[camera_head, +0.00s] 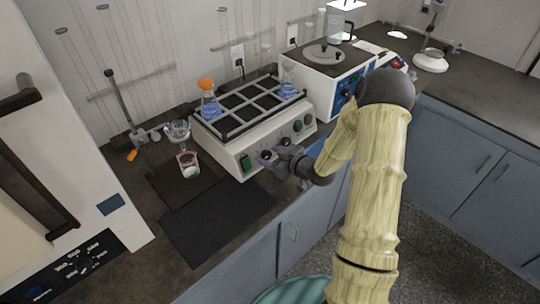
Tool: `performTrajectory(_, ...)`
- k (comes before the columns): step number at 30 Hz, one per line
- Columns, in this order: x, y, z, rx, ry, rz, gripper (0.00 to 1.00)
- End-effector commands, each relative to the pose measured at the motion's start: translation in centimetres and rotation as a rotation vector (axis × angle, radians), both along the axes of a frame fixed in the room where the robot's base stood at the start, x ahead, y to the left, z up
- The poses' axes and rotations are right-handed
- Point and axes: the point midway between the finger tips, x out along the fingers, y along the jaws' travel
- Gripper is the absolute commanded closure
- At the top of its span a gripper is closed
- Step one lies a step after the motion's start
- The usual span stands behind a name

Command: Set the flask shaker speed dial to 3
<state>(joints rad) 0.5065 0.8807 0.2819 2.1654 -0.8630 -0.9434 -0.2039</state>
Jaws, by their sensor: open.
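The flask shaker (225,152) is a white box on the counter at the picture's middle, with a black rack on top (240,103). An orange-capped flask (209,105) and another flask with blue liquid (288,88) stand in the rack. Its front panel has a green switch (246,162) and several round knobs, one of them dark (298,126). My gripper (268,157) is open at the front panel, right of the green switch, close to a dark knob. Whether it touches that knob, which knob is the speed dial, and its setting cannot be told.
A white machine with a blue panel (322,88) stands to the right of the shaker. A black mat (215,222) lies in front, left of my gripper. Blue cabinets (300,235) are below the counter edge.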

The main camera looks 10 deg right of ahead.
Motion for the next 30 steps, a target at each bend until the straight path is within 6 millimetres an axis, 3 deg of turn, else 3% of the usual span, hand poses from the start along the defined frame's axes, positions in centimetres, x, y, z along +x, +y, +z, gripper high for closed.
performTrajectory(12,0.80,0.53,-0.42,-0.001,0.001,0.000,0.50)
performTrajectory(19,0.79,0.51,-0.41,-0.001,0.001,0.000,0.92)
performTrajectory(30,0.76,0.47,-0.37,0.031,0.019,-0.014,0.92)
